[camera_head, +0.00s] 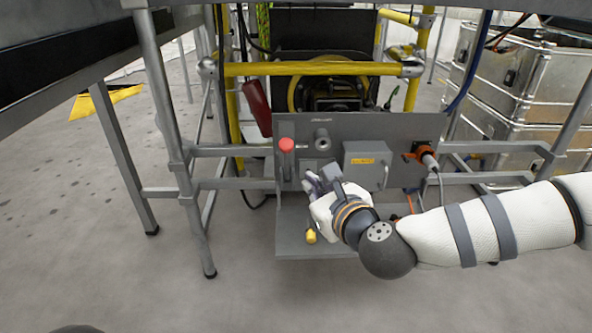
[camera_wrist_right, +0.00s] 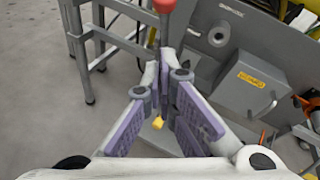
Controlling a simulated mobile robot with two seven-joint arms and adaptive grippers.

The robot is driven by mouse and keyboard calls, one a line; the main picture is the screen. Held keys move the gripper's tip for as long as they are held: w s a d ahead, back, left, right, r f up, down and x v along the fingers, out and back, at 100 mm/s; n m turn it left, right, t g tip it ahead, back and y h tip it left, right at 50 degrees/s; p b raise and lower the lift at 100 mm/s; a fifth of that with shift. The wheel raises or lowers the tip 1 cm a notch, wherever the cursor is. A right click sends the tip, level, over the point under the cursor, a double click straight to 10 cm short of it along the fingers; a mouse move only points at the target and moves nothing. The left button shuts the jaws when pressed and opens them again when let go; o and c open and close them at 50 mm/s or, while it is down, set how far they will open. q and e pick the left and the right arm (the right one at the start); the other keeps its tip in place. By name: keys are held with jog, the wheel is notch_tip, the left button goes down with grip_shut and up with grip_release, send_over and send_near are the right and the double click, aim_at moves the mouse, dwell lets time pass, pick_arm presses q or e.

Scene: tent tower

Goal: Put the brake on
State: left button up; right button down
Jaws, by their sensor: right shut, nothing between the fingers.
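A lever with a red knob (camera_head: 286,145) stands upright at the left of a grey panel (camera_head: 345,130); I take it to be the brake lever. In the right wrist view the red knob (camera_wrist_right: 163,5) is at the top edge, straight beyond the fingertips. My right gripper (camera_head: 313,181) is shut and empty in front of the panel, below and right of the knob. In the wrist view its fingers (camera_wrist_right: 164,58) cover the lower part of the shaft; whether they touch it I cannot tell. My left gripper is not in view.
A grey box with a yellow label (camera_head: 366,160) and an orange connector (camera_head: 425,155) are right of the gripper. A yellow knob (camera_head: 310,236) sits on the lower plate (camera_head: 290,245). Metal frame legs (camera_head: 165,110) stand at left, metal cases (camera_head: 530,75) at right.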

pick_arm(q)
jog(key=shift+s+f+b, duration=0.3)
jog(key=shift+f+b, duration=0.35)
jog(key=shift+b, duration=0.05)
pick_arm(e)
jog(key=w+a, duration=0.3)
jog(key=w, duration=0.3)
jog(key=shift+r, duration=0.45)
